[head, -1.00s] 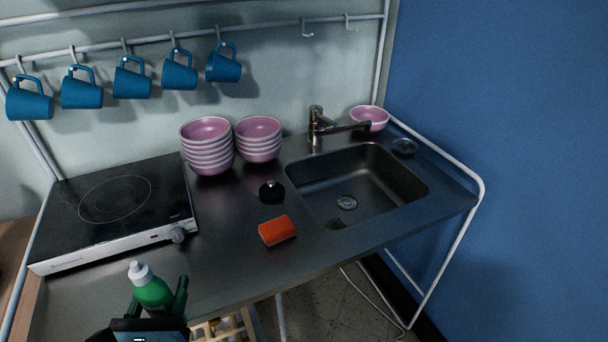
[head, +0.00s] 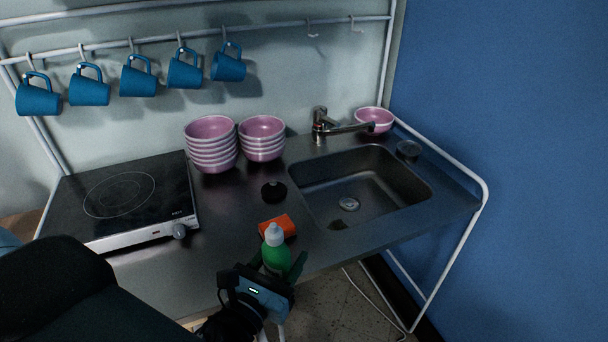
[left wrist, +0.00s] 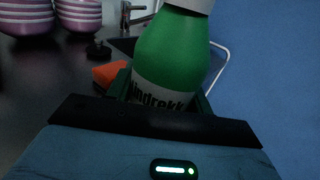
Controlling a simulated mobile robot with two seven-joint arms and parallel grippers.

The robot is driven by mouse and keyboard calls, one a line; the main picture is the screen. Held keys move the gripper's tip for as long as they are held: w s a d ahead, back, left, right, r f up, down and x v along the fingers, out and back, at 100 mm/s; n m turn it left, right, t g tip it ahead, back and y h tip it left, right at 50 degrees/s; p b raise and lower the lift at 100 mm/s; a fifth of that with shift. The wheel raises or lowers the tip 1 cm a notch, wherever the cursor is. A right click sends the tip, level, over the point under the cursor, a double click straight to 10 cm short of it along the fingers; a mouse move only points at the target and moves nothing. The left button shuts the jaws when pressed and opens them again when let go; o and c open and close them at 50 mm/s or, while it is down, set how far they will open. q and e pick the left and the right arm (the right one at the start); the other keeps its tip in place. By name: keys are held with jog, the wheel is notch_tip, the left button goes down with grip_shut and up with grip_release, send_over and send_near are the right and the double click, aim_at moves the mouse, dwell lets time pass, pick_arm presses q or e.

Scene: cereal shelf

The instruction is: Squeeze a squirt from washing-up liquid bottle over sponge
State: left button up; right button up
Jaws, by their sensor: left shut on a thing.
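The washing-up liquid bottle (head: 276,256) is green with a white cap. My left gripper (head: 277,266) is shut on it and holds it upright at the front edge of the counter. The bottle (left wrist: 172,58) also fills the middle of the left wrist view, tilted slightly there. The orange-red sponge (head: 286,226) lies on the counter just behind the bottle, partly hidden by the cap in the head view. In the left wrist view, the sponge (left wrist: 108,73) shows to the left of the bottle. My right gripper is not in view.
A small black round object (head: 274,191) sits behind the sponge. The sink (head: 390,190) with its tap (head: 322,125) is to the right. Stacks of pink bowls (head: 211,148) stand at the back, and a hob (head: 120,205) is at left. Blue mugs (head: 139,77) hang above.

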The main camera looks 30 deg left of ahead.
pick_arm(q)
jog(key=shift+w+d+r, duration=0.1)
jog(key=shift+w+r, duration=0.1)
jog(key=shift+w, duration=0.1)
jog(key=w+a+r+p, duration=0.1)
jog(key=w+a+r, duration=0.2)
jog(key=w, duration=0.3)
jog(key=w+a+r+n+y, duration=0.1)
jog(key=w+a+r, duration=0.3)
jog(key=w+a, duration=0.1)
jog(key=shift+w+r+y+p, duration=0.15)
jog(key=shift+w+y+p, duration=0.15)
jog(key=shift+w+p, duration=0.05)
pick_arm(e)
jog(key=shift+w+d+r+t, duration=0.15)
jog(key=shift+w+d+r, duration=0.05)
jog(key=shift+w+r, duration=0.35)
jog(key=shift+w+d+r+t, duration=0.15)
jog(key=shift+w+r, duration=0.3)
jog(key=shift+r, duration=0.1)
